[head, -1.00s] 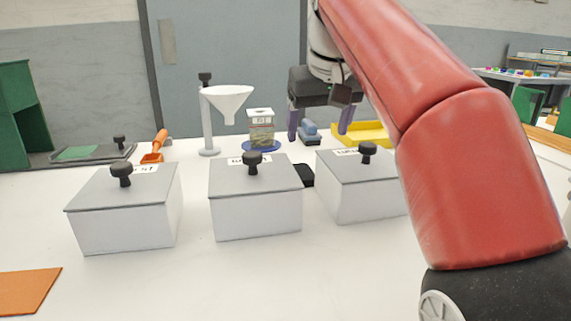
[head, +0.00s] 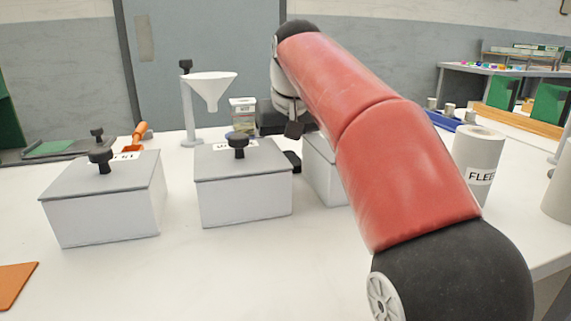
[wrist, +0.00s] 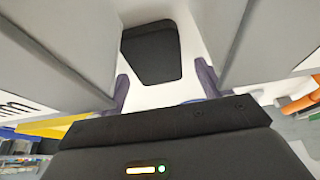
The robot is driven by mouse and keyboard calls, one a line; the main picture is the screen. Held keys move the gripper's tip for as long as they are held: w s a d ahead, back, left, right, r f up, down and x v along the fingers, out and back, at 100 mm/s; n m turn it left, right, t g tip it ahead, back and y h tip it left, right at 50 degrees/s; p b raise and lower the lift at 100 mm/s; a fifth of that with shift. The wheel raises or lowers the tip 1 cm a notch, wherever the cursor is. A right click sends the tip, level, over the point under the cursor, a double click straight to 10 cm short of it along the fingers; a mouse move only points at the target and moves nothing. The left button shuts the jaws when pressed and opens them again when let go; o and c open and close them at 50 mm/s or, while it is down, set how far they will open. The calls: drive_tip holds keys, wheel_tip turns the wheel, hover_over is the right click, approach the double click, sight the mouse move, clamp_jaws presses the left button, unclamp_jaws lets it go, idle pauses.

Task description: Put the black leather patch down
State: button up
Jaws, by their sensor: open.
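The black leather patch (head: 293,160) lies on the white table in the gap between the middle lidded box (head: 243,200) and the right lidded box (head: 322,172), partly hidden by the middle box. In the wrist view the whole patch (wrist: 152,52) lies flat on the table, apart from both box walls. My gripper (wrist: 164,86) is open and empty, its two purple fingers spread wide, with the patch ahead of the fingertips. In the head view my arm and the middle box hide the fingers.
The left lidded box (head: 105,205) stands apart from the middle one. Behind are a white funnel on a stand (head: 211,90), a jar (head: 243,115) and an orange-handled scoop (head: 140,133). A white cylinder (head: 477,165) stands at right. An orange sheet (head: 15,285) lies front left.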

idle(0.3)
drive_tip(key=c, duration=1.1)
